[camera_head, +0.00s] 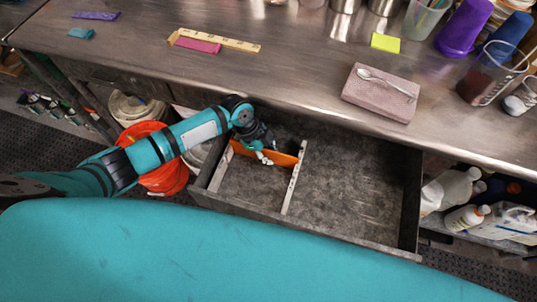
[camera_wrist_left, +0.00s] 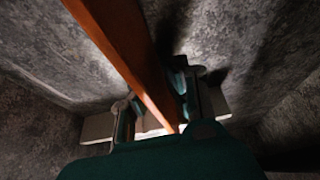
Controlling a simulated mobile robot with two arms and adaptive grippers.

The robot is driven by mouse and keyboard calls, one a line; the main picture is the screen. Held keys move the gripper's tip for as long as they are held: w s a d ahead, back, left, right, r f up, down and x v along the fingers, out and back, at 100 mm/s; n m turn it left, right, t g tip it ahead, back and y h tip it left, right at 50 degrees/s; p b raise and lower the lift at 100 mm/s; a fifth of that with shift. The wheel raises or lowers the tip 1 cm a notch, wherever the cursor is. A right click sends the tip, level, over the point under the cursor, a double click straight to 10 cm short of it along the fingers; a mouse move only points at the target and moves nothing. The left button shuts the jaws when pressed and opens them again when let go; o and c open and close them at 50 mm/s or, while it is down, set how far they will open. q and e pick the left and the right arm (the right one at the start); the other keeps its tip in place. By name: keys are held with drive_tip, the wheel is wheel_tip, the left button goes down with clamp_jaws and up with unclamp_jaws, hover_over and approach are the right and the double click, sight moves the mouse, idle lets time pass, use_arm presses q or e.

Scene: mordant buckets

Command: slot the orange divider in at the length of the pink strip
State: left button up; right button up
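The orange divider (camera_head: 285,159) is in the left part of the open drawer (camera_head: 345,190). It runs crosswise from near the left side to the pale notched rail (camera_head: 295,178). I cannot tell whether its ends sit in notches. My left gripper (camera_head: 265,157) is down in the drawer at the divider's middle. In the left wrist view, its fingers (camera_wrist_left: 157,105) stand apart on either side of the divider (camera_wrist_left: 130,50), with small gaps seeming to show. The pink strip (camera_head: 198,45) lies on the bench against a yellow ruler (camera_head: 230,43). My right gripper is out of view.
The drawer's right part is empty. On the bench (camera_head: 300,65) lie a mauve block with a spoon (camera_head: 380,95), a yellow note (camera_head: 385,42), and purple (camera_head: 97,15) and teal (camera_head: 81,33) strips. An orange bucket (camera_head: 160,180) stands left of the drawer; bottles (camera_head: 465,218) stand right.

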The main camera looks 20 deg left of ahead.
use_arm(q)
drive_tip(key=o, duration=0.5)
drive_tip(key=shift+c, duration=0.2)
drive_tip(key=v, duration=1.2)
drive_tip(key=shift+s, duration=0.1)
